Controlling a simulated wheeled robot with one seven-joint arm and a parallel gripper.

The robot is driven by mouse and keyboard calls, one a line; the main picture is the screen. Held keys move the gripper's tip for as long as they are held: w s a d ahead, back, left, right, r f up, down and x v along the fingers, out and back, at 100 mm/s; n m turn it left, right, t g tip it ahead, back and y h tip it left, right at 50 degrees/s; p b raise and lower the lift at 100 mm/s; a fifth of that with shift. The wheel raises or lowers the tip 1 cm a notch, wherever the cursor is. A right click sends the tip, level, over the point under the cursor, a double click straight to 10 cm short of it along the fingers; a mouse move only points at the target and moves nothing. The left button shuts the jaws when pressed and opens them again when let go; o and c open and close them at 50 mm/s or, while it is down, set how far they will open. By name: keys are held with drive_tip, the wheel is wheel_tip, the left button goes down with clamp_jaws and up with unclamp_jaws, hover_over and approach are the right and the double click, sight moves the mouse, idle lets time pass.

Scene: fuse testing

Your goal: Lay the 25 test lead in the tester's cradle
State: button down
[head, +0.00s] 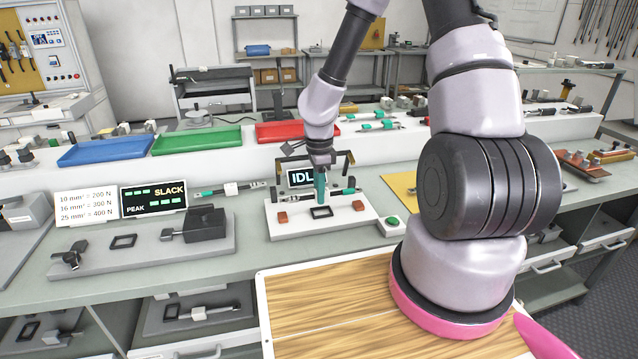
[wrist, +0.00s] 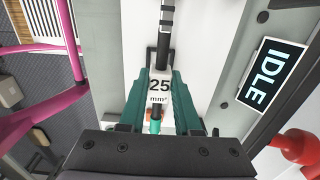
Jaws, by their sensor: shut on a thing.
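My gripper (head: 320,200) is over the white tester base (head: 300,226), in front of the IDLE display (head: 301,178). In the wrist view its teal fingers (wrist: 160,84) are shut on the 25 test lead (wrist: 164,42), around its white "25 mm²" label. The lead's dark shaft runs out between the fingers, and in the head view it lies roughly level across the base. A black square frame (wrist: 150,57) shows beside the lead near the fingertips. I cannot tell whether the lead touches the cradle.
A green button (head: 392,222) is right of the tester. A black pull rig (head: 206,225) and a force card (head: 87,206) stand left. Another lead (head: 232,188) lies behind the rig. Blue (head: 107,151), green (head: 196,141) and red (head: 284,132) trays sit at the back.

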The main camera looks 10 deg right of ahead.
drive_tip(key=shift+f, duration=0.95)
drive_tip(key=shift+f, duration=0.9)
idle(0.8)
drive_tip(key=c, duration=0.5)
unclamp_jaws()
wheel_tip(320, 180, up, 11)
drive_tip(key=shift+f, duration=0.15)
